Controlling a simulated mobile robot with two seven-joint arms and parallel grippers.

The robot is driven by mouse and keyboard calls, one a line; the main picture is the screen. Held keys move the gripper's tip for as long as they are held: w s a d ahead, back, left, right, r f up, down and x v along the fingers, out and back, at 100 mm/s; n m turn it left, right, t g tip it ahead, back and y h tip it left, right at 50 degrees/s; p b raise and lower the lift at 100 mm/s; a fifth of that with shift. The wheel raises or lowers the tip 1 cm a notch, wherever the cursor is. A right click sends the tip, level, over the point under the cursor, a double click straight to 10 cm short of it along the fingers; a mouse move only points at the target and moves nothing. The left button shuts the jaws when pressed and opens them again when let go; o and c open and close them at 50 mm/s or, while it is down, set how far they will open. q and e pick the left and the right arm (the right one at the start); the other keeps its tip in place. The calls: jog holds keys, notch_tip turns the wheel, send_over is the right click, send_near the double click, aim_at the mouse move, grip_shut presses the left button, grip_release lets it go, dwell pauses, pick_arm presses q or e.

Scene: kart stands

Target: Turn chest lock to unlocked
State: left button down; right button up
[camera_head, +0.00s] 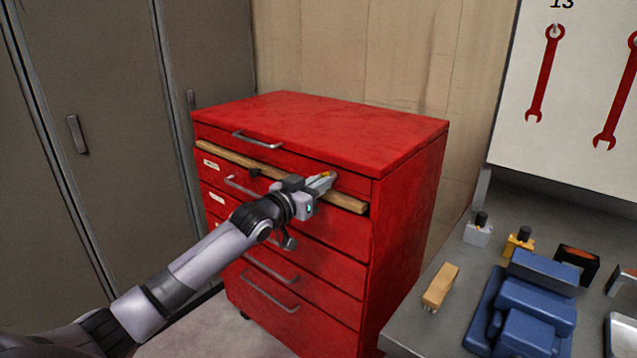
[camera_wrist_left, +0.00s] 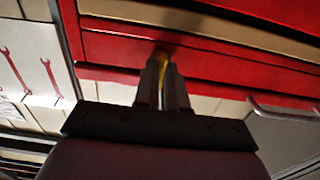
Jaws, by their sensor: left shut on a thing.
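The red tool chest (camera_head: 320,130) stands against the wall, its drawers closed as far as I can see. My left gripper (camera_head: 322,182) is at the upper right of the chest's front, by the top drawer. It is shut on a small yellow piece, which looks like the lock's key or knob (camera_head: 325,174). The yellow piece also shows between the fingertips in the left wrist view (camera_wrist_left: 162,55). The fingers hide most of it, so its turn angle cannot be told. The right gripper is not in view.
A wooden strip (camera_head: 350,203) runs across the chest front below the top drawer. Metal drawer handles (camera_head: 258,139) stick out. At right, a grey workbench (camera_head: 405,335) carries a wooden block (camera_head: 440,286) and blue items (camera_head: 535,300). Grey lockers (camera_head: 100,110) stand at left.

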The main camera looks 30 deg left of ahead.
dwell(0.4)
pick_arm(q)
jog(key=c, duration=1.2)
grip_release()
jog(key=s, duration=0.7)
jog(key=shift+a, duration=0.3)
jog(key=s+d+f+g+p, duration=0.1)
jog(key=s+d+f+g, duration=0.1)
jog(key=s+d+f, duration=0.5)
jog(key=s+d+f+g+p, duration=0.2)
jog(key=s+d+f, duration=0.15)
jog(key=f, duration=0.75)
jog(key=s+d+f+g, duration=0.1)
jog(key=s+d+f, duration=0.1)
jog(key=s, duration=0.3)
jog(key=s+d+f+m+g+p, duration=0.1)
jog(key=s+d+f, duration=0.2)
jog(key=s+d, duration=0.1)
jog(key=s+d+f+g+h, duration=0.1)
jog(key=s+d+f, duration=0.2)
jog(key=s, duration=0.3)
jog(key=shift+s+f+g, duration=0.2)
jog(key=shift+s+g, duration=0.1)
